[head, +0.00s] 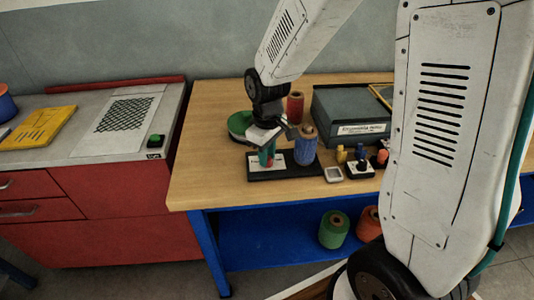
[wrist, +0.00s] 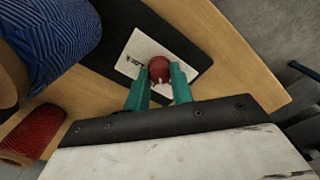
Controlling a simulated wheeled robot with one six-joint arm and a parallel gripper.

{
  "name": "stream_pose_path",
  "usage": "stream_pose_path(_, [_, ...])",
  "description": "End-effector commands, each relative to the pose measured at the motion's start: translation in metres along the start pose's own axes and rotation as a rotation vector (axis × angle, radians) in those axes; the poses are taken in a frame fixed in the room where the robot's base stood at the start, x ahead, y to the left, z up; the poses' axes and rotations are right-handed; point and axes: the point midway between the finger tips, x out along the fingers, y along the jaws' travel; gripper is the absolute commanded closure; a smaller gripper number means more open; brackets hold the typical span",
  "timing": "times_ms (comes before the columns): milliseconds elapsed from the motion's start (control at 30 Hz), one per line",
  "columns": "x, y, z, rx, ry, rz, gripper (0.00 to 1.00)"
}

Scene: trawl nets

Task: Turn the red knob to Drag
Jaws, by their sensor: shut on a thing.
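The red knob (wrist: 159,68) sits on a white label plate (wrist: 136,54) on a black base (wrist: 186,50). My gripper (wrist: 159,77) has teal fingers, one on each side of the knob, shut on it. A small dark word, seemingly "Lock", shows on the plate left of the knob; no other word can be read. In the head view my gripper (head: 267,157) reaches down over the white plate (head: 282,163) at the left of the black base (head: 320,157). The knob is mostly hidden there by the fingers.
The wooden table (head: 207,170) is clear at front left.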

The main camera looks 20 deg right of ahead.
Motion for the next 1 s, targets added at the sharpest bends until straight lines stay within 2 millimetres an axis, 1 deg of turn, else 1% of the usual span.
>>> stream_pose_path(300, [-0.0004,-0.0002,-0.0002,0.298,0.000,0.000,1.00])
stream_pose_path(600, [-0.0004,-0.0002,-0.0002,0.535,0.000,0.000,1.00])
stream_pose_path(800, [-0.0005,-0.0003,-0.0002,0.640,0.000,0.000,1.00])
stream_pose_path(1000, [-0.0005,-0.0003,-0.0003,0.697,0.000,-0.001,1.00])
